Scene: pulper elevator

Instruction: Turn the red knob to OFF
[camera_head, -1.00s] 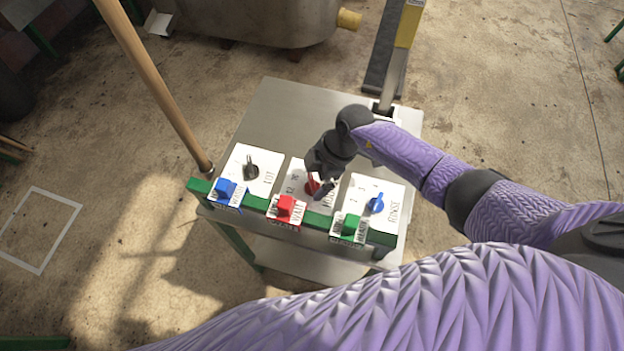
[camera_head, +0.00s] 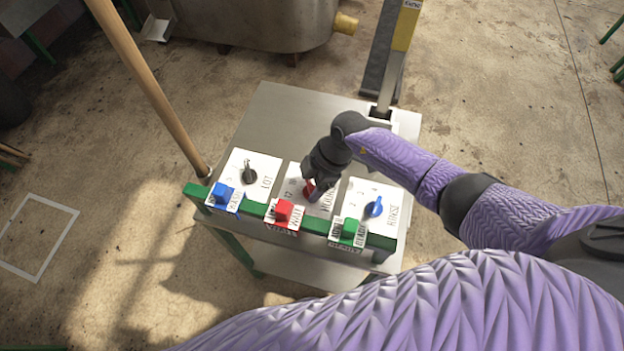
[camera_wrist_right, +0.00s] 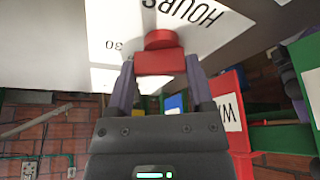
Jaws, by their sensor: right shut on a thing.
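The red knob (camera_head: 309,188) sits on the middle white panel, marked HOURS, on the metal cart. It shows large in the right wrist view (camera_wrist_right: 160,58), with the panel behind it. My right gripper (camera_head: 313,186) has its two fingers on either side of the knob's bar, and it is shut on it. In the right wrist view the fingertips (camera_wrist_right: 160,66) reach the bar's sides. The fingers hide part of the knob and panel in the head view. My left gripper is not in view.
A black knob (camera_head: 249,174) is on the left panel and a blue knob (camera_head: 374,207) on the right one. Blue (camera_head: 222,194), red (camera_head: 283,210) and green (camera_head: 350,229) blocks line the green front rail. A wooden pole (camera_head: 150,90) stands at the left.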

